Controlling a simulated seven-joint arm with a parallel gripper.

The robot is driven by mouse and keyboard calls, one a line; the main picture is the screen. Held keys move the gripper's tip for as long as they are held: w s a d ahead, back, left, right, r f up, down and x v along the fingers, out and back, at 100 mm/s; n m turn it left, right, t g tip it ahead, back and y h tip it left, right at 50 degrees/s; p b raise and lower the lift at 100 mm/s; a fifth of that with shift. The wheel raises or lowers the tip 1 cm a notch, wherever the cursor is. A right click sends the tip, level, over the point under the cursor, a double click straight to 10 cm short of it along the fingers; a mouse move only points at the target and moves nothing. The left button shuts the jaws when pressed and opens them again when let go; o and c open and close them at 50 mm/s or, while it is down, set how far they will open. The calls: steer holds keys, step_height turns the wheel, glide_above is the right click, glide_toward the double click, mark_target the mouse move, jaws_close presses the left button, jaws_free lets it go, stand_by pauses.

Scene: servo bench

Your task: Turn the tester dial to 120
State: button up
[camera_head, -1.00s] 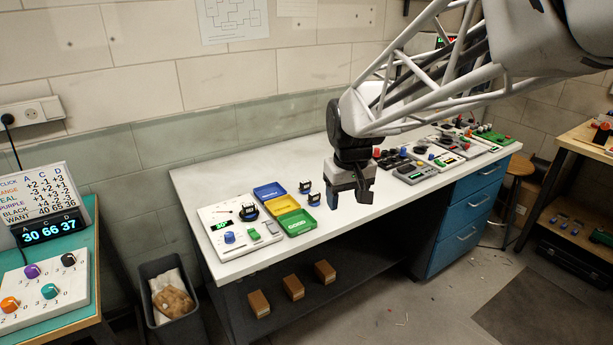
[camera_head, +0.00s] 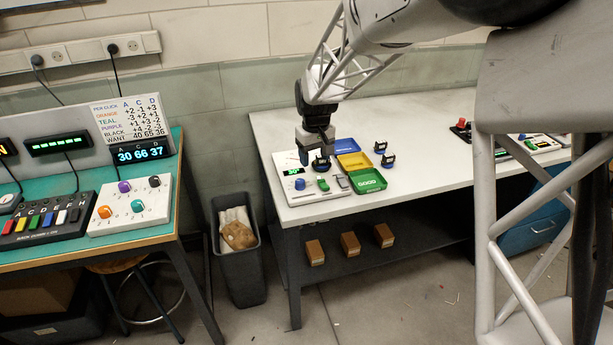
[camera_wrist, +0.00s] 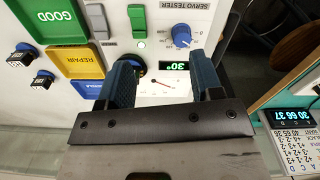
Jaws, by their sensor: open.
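The white servo tester (camera_head: 325,194) sits at the left end of the white bench. Its blue dial (camera_head: 300,184) also shows in the wrist view (camera_wrist: 181,35), with its pointer toward the tick marks. The tester display (camera_wrist: 187,64) reads 30°. Below it in the wrist view is a white gauge (camera_wrist: 150,88) with a red needle. My gripper (camera_wrist: 164,77) is open and empty above the tester, fingers either side of the gauge, and the dial lies beyond the fingertips. A black servo (camera_head: 320,164) on the tester is partly hidden by a finger in the wrist view.
Beside the tester stand a green GOOD tray (camera_head: 367,190), a yellow REPAIR tray (camera_wrist: 73,63) and a blue tray (camera_head: 347,144). Two loose servos stand near them (camera_head: 380,147). The tester also has a green switch (camera_wrist: 137,20). The bench middle is clear.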

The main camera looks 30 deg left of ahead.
glide_above(300, 181)
step_height(300, 181, down, 3)
steer(key=shift+a+r+n, duration=0.1)
steer(key=shift+r+n, duration=0.05)
steer(key=shift+n, duration=0.25)
steer(key=shift+f, duration=3.9)
steer(key=c, duration=0.9)
steer(key=shift+c, duration=0.2)
